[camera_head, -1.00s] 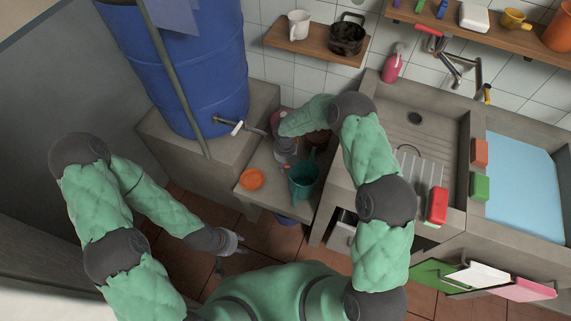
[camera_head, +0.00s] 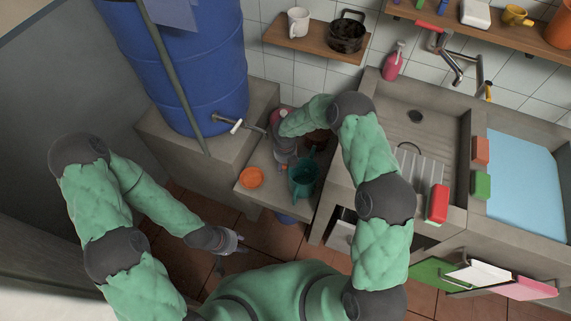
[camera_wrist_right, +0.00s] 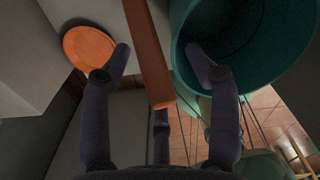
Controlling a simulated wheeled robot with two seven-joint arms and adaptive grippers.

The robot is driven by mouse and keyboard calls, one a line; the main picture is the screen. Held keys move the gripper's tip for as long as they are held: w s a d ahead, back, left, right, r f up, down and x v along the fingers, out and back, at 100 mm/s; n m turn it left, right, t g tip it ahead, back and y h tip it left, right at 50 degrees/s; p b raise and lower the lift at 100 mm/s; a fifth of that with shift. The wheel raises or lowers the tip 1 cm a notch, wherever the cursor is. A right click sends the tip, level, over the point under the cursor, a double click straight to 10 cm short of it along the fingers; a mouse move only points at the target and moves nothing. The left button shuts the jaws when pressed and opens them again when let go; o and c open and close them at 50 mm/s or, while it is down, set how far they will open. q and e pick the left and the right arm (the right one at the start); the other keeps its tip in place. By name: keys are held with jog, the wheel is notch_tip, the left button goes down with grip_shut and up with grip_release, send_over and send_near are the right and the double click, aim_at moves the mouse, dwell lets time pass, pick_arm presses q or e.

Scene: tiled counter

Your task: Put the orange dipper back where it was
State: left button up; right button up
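An orange bar, which looks like the dipper's handle (camera_wrist_right: 150,55), comes down from the top of the right wrist view. Its end lies between the fingers of my right gripper (camera_wrist_right: 158,58). Those fingers are apart, with gaps on both sides of the bar. The dipper's bowl cannot be made out. In the head view my right gripper (camera_head: 287,160) is low over the ledge, partly hidden by its arm. A round orange piece (camera_head: 252,178) rests left of it; it also shows in the wrist view (camera_wrist_right: 88,47). My left gripper (camera_head: 236,241) is low over the floor, away from these things.
A teal bucket (camera_head: 303,181) stands close to the right gripper's right finger. A blue barrel (camera_head: 185,75) with a tap (camera_head: 237,126) stands behind on a concrete block. The sink counter (camera_head: 408,135) borders the ledge on the right. Open tiled floor lies in front.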

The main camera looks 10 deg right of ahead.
notch_tip(320, 180, up, 13)
jog(key=p, duration=0.4)
jog(key=shift+r+p, duration=0.2)
jog(key=shift+p, duration=0.2)
jog(key=shift+a, duration=0.1)
